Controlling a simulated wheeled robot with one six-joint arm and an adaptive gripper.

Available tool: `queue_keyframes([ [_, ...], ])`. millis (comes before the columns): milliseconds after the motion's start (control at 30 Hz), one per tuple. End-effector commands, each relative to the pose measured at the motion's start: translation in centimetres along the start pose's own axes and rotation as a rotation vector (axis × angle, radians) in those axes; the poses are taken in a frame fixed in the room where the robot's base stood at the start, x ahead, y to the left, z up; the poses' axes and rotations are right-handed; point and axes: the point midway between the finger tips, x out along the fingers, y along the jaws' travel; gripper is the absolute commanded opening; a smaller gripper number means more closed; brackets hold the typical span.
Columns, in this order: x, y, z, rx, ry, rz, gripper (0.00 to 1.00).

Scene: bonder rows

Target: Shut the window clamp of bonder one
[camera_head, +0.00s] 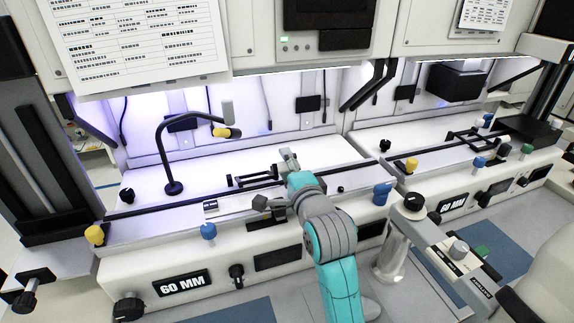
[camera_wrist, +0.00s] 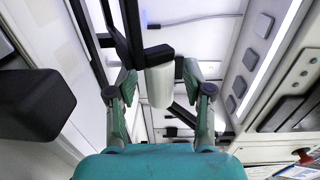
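My gripper (camera_wrist: 161,84) is open in the wrist view, its two fingers on either side of a pale cylindrical handle (camera_wrist: 160,84). A gap shows on each side of the handle. The handle joins a dark bar (camera_wrist: 128,35), apparently the window clamp's lever. In the head view my teal wrist (camera_head: 303,181) reaches over the near bonder's deck, beside the dark clamp frame (camera_head: 252,180). The fingertips are small and partly hidden there. I cannot tell how far the clamp is open, nor read a bonder number.
A black gooseneck with a yellow-banded end (camera_head: 228,132) stands left on the deck. Blue (camera_head: 208,231) and yellow (camera_head: 94,235) knobs line the front edge. A dark block (camera_wrist: 35,105) is close at left in the wrist view. A second bonder (camera_head: 470,150) stands at right.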

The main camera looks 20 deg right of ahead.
Motion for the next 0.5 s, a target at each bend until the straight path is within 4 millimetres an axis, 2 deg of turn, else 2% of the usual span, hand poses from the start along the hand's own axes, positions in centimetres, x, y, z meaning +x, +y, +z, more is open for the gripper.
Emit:
queue_keyframes([
  [267,-0.8,0.0,0.0,0.000,0.000,0.000,0.51],
  [367,-2.1,0.0,0.0,0.000,0.000,-0.001,0.51],
  [500,-4.8,0.1,0.0,0.000,0.000,0.000,0.51],
])
